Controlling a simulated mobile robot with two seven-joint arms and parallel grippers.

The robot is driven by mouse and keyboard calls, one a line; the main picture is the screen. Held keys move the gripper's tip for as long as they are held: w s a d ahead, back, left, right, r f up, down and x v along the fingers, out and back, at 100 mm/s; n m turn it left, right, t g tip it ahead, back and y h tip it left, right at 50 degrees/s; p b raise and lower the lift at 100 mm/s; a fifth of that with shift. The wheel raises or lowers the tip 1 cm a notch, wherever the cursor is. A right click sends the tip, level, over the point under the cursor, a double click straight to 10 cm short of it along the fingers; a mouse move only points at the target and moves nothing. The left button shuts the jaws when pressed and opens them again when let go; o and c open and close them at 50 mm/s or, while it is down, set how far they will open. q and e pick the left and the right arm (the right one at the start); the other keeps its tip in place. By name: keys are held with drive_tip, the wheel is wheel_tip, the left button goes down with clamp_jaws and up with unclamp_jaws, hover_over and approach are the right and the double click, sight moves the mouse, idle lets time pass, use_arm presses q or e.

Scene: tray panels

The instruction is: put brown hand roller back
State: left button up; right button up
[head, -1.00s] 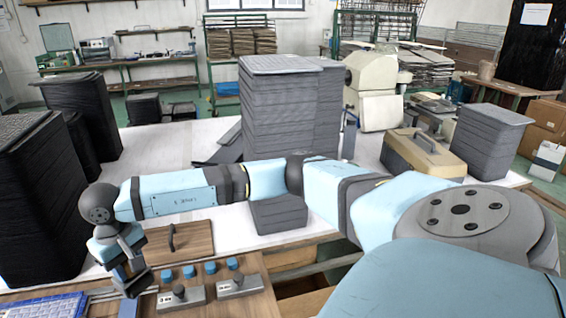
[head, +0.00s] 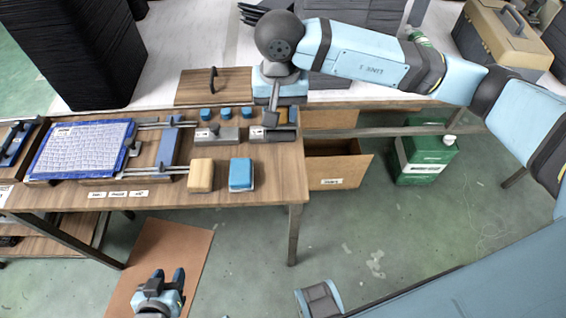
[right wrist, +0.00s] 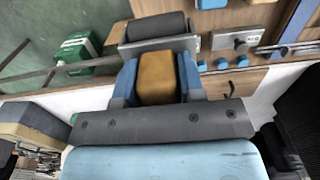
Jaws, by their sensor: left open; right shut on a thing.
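My right gripper (right wrist: 157,80) is shut on the brown hand roller (right wrist: 157,78), whose brown part sits between the blue fingers in the right wrist view. A dark grey cylinder (right wrist: 155,27) shows just beyond it, over a grey plate (right wrist: 160,45). In the head view the right gripper (head: 272,105) is low over the right end of the wooden bench, by a labelled grey holder (head: 283,133); the arm hides much of the roller, and I cannot tell whether it touches the holder. My left gripper (head: 166,283) is open and empty, in front of the bench.
A second grey holder (head: 224,135) stands to the left, with several blue-capped pieces behind it. A tan block (head: 201,175) and a blue block (head: 241,174) lie at the bench front (head: 277,180). A blue-framed screen (head: 82,150) lies left. A wooden board (head: 225,80) is behind.

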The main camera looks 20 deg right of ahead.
wheel_tip(320, 180, down, 17)
drive_tip(key=shift+f+p, duration=0.15)
drive_tip(key=shift+p, duration=0.15)
